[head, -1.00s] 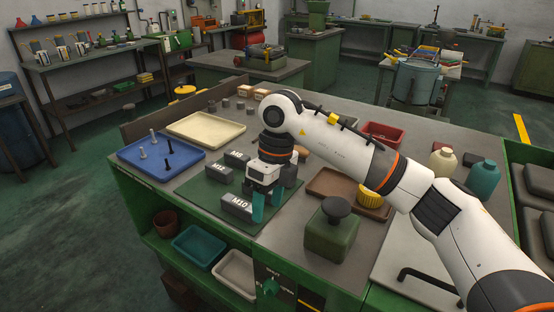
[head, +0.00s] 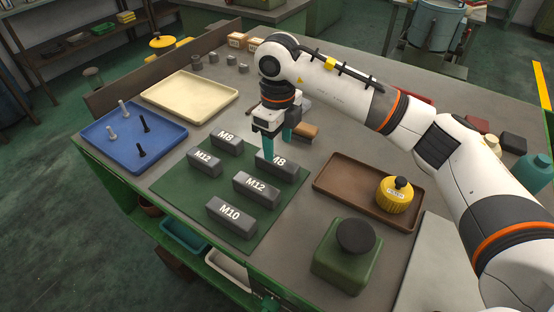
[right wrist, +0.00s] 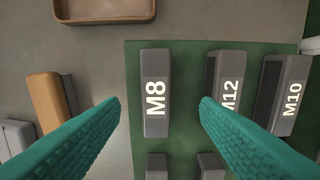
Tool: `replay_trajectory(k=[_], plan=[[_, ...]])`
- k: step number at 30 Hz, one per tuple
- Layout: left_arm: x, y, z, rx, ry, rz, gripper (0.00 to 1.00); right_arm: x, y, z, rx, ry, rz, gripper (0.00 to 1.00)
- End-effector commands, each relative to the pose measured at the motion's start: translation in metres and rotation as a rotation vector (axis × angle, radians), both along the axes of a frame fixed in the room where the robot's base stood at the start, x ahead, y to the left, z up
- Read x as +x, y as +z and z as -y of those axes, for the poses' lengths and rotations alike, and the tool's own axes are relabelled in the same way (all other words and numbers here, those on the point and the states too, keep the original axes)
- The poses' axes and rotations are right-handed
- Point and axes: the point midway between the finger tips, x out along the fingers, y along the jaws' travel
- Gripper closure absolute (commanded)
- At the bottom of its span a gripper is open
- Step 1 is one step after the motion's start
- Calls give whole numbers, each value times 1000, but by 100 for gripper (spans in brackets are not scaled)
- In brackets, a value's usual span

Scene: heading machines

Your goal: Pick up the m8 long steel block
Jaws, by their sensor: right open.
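The M8 long steel block (head: 280,166) is a dark grey bar with white lettering at the back right of the green mat (head: 196,220). In the head view, my right gripper (head: 278,146) hangs over it and hides part of it. In the right wrist view, the M8 block (right wrist: 155,92) lies between the two open teal fingers, which are empty. The long M12 block (head: 256,189) and M10 block (head: 231,217) lie nearer on the mat. The shorter M8 block (head: 227,143) and M12 block (head: 204,163) lie to the left. My left gripper is not in view.
A wooden-coloured block (right wrist: 48,100) lies beside the mat. A brown tray (head: 335,192) with a yellow container (head: 395,195) stands to the right. A blue tray (head: 108,148) with bolts and a cream tray (head: 180,90) stand left. A green container (head: 335,268) stands in front.

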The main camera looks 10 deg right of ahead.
Motion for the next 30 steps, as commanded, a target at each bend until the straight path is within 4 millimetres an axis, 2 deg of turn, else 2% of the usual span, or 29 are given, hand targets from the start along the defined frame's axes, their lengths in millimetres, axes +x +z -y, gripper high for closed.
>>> replay_trajectory(k=[3, 8, 13, 18, 26, 30], plan=[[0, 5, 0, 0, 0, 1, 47, 0, -13, 0, 0, -1, -1, 44], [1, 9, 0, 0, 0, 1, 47, 1, -23, 0, -1, -1, -2, 44], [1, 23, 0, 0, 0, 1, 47, 5, -47, -1, 0, -1, -4, 44], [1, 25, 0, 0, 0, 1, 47, 5, -67, -1, 0, 0, -1, 44], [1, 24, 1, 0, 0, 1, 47, 6, -70, -1, 1, 0, 1, 44], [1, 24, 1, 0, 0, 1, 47, 6, -70, -1, 1, 0, 1, 67]])
